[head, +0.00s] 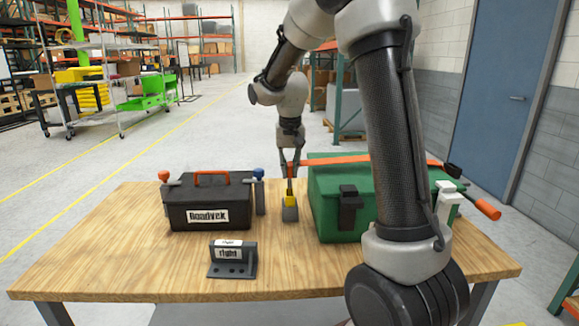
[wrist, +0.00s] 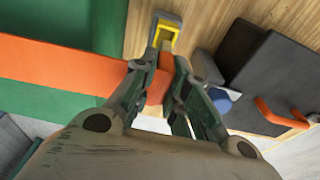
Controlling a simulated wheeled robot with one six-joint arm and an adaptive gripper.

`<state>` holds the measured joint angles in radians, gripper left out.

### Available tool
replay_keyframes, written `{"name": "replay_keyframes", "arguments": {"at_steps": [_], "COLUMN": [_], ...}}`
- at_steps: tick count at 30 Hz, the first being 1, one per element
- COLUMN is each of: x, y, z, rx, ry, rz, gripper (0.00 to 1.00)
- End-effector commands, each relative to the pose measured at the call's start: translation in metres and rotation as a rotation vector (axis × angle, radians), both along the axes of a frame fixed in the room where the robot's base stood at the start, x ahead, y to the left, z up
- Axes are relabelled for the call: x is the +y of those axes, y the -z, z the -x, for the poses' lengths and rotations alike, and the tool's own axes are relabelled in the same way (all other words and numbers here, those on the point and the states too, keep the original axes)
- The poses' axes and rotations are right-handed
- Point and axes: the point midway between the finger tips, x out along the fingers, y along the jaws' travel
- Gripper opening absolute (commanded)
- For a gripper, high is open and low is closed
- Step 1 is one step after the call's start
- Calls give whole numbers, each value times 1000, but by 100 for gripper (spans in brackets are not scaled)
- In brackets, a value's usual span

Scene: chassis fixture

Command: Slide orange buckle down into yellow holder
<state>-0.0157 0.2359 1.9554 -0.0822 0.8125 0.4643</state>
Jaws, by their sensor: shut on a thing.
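My gripper (head: 290,176) points down at the middle of the table, shut on the orange buckle (head: 290,171). In the wrist view the orange buckle (wrist: 154,86) sits between the two fingers (wrist: 156,78). The yellow holder (head: 290,198) stands upright on a small grey base, directly below the buckle. In the wrist view the holder (wrist: 170,22) shows as a yellow frame just beyond the fingertips. The buckle's lower end is close to the holder; I cannot tell whether it touches or has entered.
The green box (head: 325,205) stands close right of the holder. A black toolbox (head: 207,214) with an orange handle stands left, with a blue-topped post (head: 259,192) near the holder. A dark bracket marked "right" (head: 232,262) lies in front. Bare wooden tabletop (head: 130,260) is free at left.

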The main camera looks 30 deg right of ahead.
Motion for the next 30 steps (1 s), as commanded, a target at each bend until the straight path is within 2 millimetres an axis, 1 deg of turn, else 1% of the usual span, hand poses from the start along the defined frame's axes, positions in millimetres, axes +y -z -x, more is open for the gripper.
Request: {"name": "replay_keyframes", "arguments": {"at_steps": [8,30], "x": [0,0], "y": [5,36], "z": [1,1], "rx": [2,2], "ry": [0,0], "rz": [-1,0], "gripper": [0,0]}}
